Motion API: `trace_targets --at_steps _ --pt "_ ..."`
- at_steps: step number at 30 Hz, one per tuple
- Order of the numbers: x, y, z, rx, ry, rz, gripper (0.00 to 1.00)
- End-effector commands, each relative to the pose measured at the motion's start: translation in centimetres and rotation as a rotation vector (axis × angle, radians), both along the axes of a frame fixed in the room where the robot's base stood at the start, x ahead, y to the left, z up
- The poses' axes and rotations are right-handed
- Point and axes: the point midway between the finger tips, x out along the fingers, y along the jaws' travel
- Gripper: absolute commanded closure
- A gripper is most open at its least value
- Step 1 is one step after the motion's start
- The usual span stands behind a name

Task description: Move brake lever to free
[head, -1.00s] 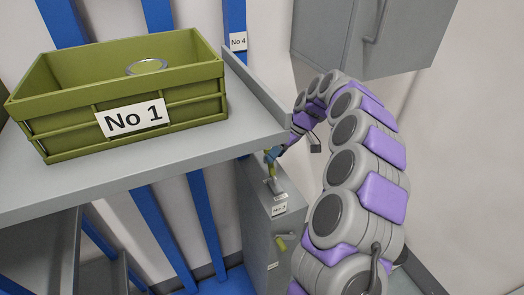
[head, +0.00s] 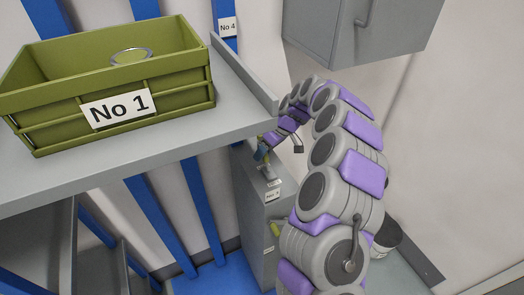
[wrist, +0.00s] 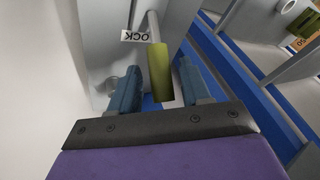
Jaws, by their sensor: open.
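In the wrist view, the brake lever (wrist: 160,75) has a pale rod and a yellow-green grip. Its grip lies between the two blue-grey fingers of my gripper (wrist: 158,72), which are apart, with a gap visible on the right side. A white label (wrist: 133,36) ending in "OCK" is on the grey surface beside the rod. In the head view, my gripper (head: 262,153) is small, at the top of a grey cabinet (head: 250,195); the lever there is too small to make out clearly.
A green crate (head: 150,110) marked "No 1" stands on a grey shelf (head: 180,143) left of my arm. A grey wall box (head: 345,40) hangs above. The cabinet front has another yellow-green handle (head: 275,229). A bucket (head: 387,237) stands at the right.

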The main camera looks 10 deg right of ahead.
Motion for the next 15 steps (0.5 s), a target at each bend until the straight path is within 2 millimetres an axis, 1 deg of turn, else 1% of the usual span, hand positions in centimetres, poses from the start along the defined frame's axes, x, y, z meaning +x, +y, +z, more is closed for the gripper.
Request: trace_targets --at_steps 1,2,10,15 --pt "0.01 0.01 -0.01 0.000 0.000 0.000 0.54" --pt "0.01 0.08 0.01 -0.001 -0.001 0.000 0.56" --pt "0.16 0.80 -0.03 -0.009 -0.001 -0.002 0.82" --pt "0.22 0.73 -0.09 -0.006 0.001 0.000 0.99"
